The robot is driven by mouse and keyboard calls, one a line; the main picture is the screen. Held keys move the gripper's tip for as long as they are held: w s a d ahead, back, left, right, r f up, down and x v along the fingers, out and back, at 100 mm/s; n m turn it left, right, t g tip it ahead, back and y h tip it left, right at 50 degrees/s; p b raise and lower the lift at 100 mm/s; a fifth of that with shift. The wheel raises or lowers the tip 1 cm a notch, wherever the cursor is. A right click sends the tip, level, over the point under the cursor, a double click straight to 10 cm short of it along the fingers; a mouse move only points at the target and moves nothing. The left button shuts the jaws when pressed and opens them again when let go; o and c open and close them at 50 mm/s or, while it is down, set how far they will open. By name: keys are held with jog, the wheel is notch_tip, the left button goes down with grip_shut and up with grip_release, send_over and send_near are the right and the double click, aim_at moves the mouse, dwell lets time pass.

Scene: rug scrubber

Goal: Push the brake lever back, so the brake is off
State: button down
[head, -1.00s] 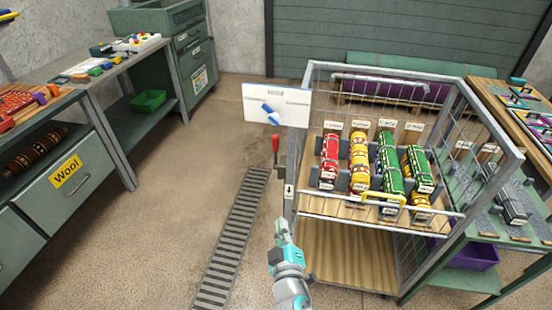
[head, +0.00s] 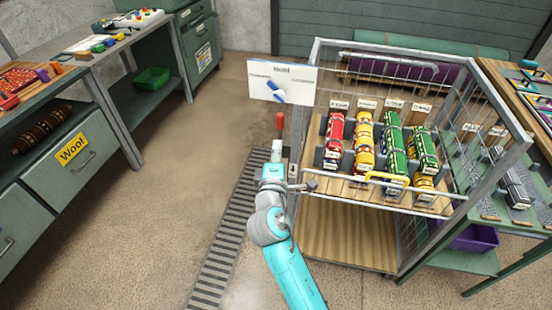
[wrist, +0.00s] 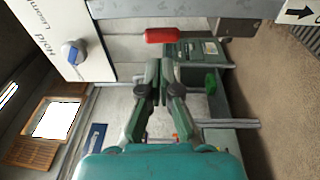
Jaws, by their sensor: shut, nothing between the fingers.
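The brake lever (head: 280,120) has a red handle and stands at the cart's left front corner, below the white sign. In the wrist view its red handle (wrist: 165,35) lies crosswise just beyond my fingertips. My gripper (head: 277,146) is shut and empty, pointing at the lever from the near side. In the wrist view the closed fingers (wrist: 160,63) are in line with the red handle; I cannot tell if they touch it. The lever's lower stem is hidden behind my gripper in the head view.
The white sign (head: 307,78) carries a blue knob (head: 275,91) close above the lever.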

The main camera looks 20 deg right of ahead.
aim_at(282, 121)
jog(key=x, duration=0.7)
jog(key=shift+w+d, duration=0.15)
jog(key=shift+w, duration=0.15)
jog(key=shift+w+d+r+g, duration=0.4)
jog(key=shift+w+g, duration=0.2)
jog(key=shift+w+d+r+g+y, duration=0.2)
jog(key=shift+w+d+g+y, duration=0.2)
jog(key=shift+w+g, duration=0.2)
jog(key=shift+w+d+g, duration=0.2)
jog(key=shift+w+g, duration=0.35)
jog(key=shift+g, duration=0.05)
jog(key=shift+w+d+f+y, duration=0.1)
jog(key=shift+w+d+y, duration=0.2)
jog(key=shift+w, duration=0.2)
